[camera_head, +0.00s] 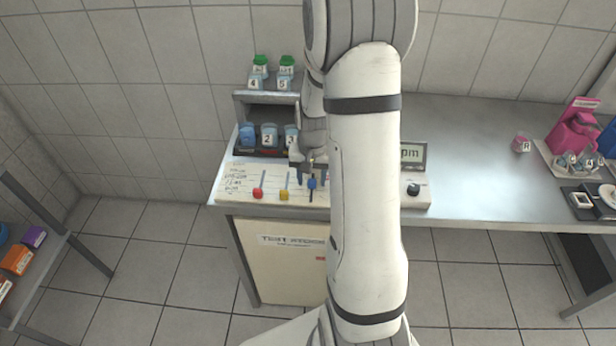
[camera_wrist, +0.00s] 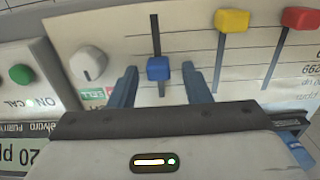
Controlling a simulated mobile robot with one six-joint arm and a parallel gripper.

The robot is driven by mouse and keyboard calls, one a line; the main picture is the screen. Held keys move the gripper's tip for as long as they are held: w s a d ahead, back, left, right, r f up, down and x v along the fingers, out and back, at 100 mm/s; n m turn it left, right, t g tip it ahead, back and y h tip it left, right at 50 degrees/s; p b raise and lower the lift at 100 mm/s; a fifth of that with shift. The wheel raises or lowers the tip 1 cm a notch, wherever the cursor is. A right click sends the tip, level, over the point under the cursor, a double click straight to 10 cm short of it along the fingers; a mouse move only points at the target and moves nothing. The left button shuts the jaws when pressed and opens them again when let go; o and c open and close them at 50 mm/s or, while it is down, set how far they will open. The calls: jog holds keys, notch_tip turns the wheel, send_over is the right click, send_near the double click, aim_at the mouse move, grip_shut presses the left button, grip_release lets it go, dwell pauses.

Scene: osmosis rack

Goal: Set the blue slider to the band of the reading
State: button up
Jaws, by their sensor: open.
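The blue slider (camera_wrist: 158,68) sits on its dark vertical slot in the wrist view, between the two fingers of my gripper (camera_wrist: 160,82). The fingers are open, with a gap on each side of the slider. In the head view the blue slider (camera_head: 311,183) is just below my gripper (camera_head: 308,172), partly hidden by my arm. The white panel (camera_wrist: 190,40) has horizontal band lines. A display (camera_wrist: 22,152) is cut off at the wrist view's edge; in the head view the display (camera_head: 412,153) shows "pm", the rest hidden by my arm.
A yellow slider (camera_wrist: 232,20) and a red slider (camera_wrist: 300,18) stand beside the blue one. A grey knob (camera_wrist: 88,62) and a green button (camera_wrist: 21,74) are on the other side. Numbered blue containers (camera_head: 268,135) stand behind the panel.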

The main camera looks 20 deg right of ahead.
aim_at(312, 180)
jog(key=shift+r, duration=0.25)
notch_tip(312, 180, up, 7)
jog(key=shift+r+b, duration=0.2)
jog(key=shift+b, duration=0.1)
jog(key=shift+c, duration=0.3)
